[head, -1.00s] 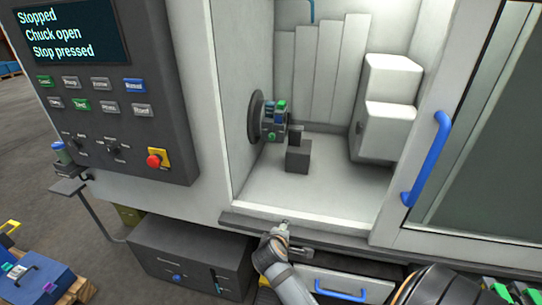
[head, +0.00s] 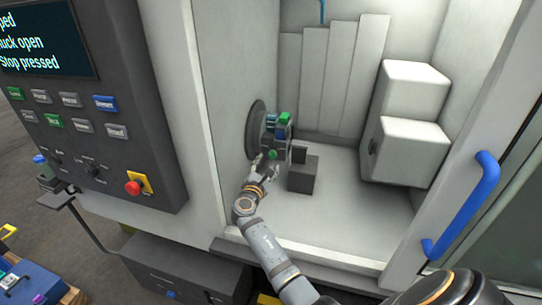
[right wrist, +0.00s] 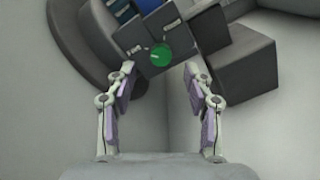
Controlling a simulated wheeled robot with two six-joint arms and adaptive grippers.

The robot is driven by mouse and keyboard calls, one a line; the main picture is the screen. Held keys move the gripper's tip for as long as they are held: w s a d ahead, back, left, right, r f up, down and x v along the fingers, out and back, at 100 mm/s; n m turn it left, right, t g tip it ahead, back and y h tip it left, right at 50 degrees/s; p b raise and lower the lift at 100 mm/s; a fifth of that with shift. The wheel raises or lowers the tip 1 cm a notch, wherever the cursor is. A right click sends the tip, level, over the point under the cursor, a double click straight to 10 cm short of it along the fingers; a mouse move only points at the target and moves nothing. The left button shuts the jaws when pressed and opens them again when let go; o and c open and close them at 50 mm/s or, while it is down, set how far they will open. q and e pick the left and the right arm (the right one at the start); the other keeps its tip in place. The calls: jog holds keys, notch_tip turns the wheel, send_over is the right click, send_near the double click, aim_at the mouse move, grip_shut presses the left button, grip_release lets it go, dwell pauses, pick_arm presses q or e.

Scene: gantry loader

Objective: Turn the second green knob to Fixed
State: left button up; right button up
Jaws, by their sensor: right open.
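The chuck (head: 256,118) is a dark disc on the left inner wall of the machine, with blue and green parts on it. A round green knob (head: 272,154) faces out low on the chuck; a second green part (head: 286,118) sits at its top. Which is the second knob I cannot tell for sure. My right gripper (head: 266,166) is open, just in front of the lower knob. In the right wrist view that knob (right wrist: 161,55) lies ahead, between and beyond the spread fingertips, with a pale mark on it. My left gripper is not in view.
A dark block (head: 303,174) stands just right of the gripper. A white stepped housing (head: 410,150) is at the right. The door with its blue handle (head: 465,205) is open. The control panel (head: 90,130) with a red stop button is at the left.

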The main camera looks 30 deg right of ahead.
aim_at(272, 155)
jog(key=x, duration=0.2)
jog(key=shift+w+d+f, duration=0.1)
jog(key=shift+w+d, duration=0.15)
jog(key=shift+d, duration=0.05)
jog(key=shift+x, duration=1)
jog(key=shift+d, duration=0.1)
jog(key=shift+w+d, duration=0.1)
jog(key=shift+w, duration=0.05)
jog(key=shift+c, duration=0.7)
jog(key=c, duration=0.5)
grip_shut()
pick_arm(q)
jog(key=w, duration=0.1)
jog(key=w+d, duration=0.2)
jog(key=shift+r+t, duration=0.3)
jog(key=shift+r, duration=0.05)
